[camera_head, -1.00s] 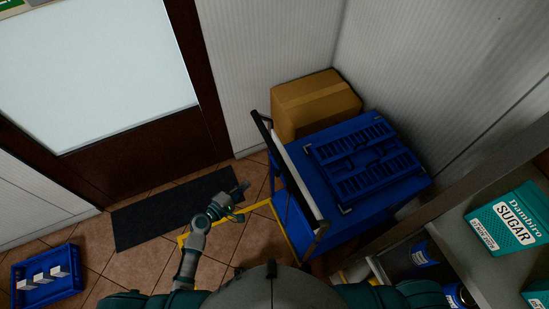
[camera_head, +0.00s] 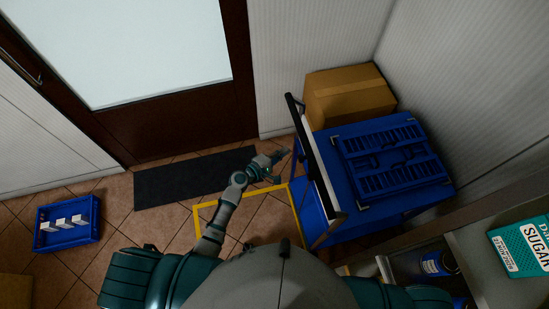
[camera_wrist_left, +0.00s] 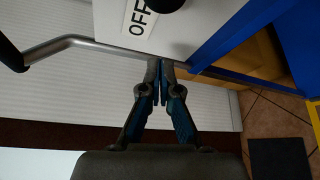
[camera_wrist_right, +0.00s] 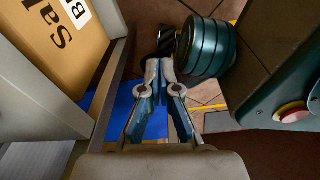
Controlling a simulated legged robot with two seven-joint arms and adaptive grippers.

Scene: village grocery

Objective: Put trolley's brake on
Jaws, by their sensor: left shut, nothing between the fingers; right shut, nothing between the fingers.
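The blue trolley (camera_head: 310,212) stands at the right in the head view, with a dark push handle (camera_head: 294,115) and a white panel (camera_head: 318,165) on its near-left side. My left gripper (camera_head: 284,154) reaches close to that panel. In the left wrist view, the left gripper (camera_wrist_left: 160,66) is shut and empty, its tips near the panel's lower edge; contact cannot be told. My right gripper (camera_wrist_right: 159,68) is shut and empty in the right wrist view, hidden in the head view.
A blue crate (camera_head: 390,160) lies on the trolley, and a cardboard box (camera_head: 348,95) stands behind it. Yellow floor tape (camera_head: 240,195) runs before the trolley. A dark mat (camera_head: 190,178) lies by the door. Shelves with a sugar box (camera_head: 522,243) crowd the right.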

